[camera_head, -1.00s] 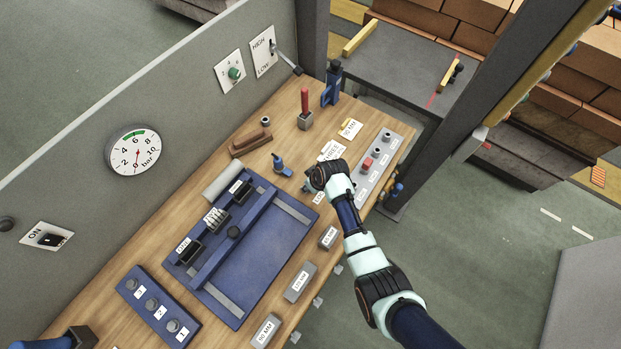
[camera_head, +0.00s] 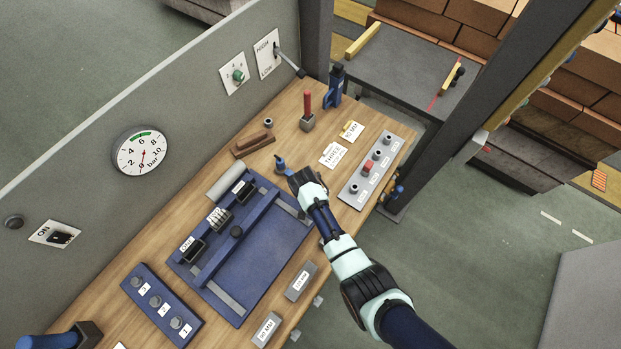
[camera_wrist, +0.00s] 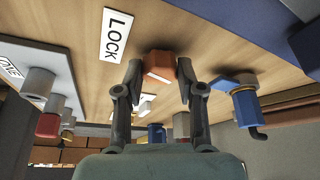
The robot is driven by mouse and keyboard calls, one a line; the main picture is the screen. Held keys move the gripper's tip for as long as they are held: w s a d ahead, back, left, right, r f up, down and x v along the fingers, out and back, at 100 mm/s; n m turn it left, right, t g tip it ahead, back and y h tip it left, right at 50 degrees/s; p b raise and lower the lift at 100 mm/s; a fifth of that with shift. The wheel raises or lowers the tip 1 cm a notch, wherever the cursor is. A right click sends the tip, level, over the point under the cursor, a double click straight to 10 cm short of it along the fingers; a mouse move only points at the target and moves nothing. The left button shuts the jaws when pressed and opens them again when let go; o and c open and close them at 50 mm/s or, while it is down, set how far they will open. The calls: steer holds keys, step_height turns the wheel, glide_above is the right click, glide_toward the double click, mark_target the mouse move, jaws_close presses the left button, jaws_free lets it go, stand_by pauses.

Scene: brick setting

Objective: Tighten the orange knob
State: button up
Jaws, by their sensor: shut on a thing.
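The orange knob (camera_wrist: 158,65) stands on the wooden bench top beside a white LOCK label (camera_wrist: 117,35) in the wrist view. My gripper (camera_wrist: 160,74) has one finger on each side of the knob and is shut on it. In the head view my gripper (camera_head: 303,183) is low over the bench, right of the blue fixture, and hides the knob. How far the knob is turned cannot be told.
A small blue-handled valve (camera_head: 282,164) stands close to my gripper; it also shows in the wrist view (camera_wrist: 245,104). The blue fixture plate (camera_head: 262,262) lies to the left. A grey strip (camera_head: 352,190) with a red knob (camera_head: 368,167) lies to the right.

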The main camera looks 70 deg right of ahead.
steer(key=shift+w+m, duration=0.1)
steer(key=shift+m, duration=0.6)
steer(key=shift+g, duration=0.3)
steer(key=o, duration=1.1)
steer(key=shift+o, duration=0.2)
steer(key=shift+r, duration=0.1)
steer(key=v, duration=1.2)
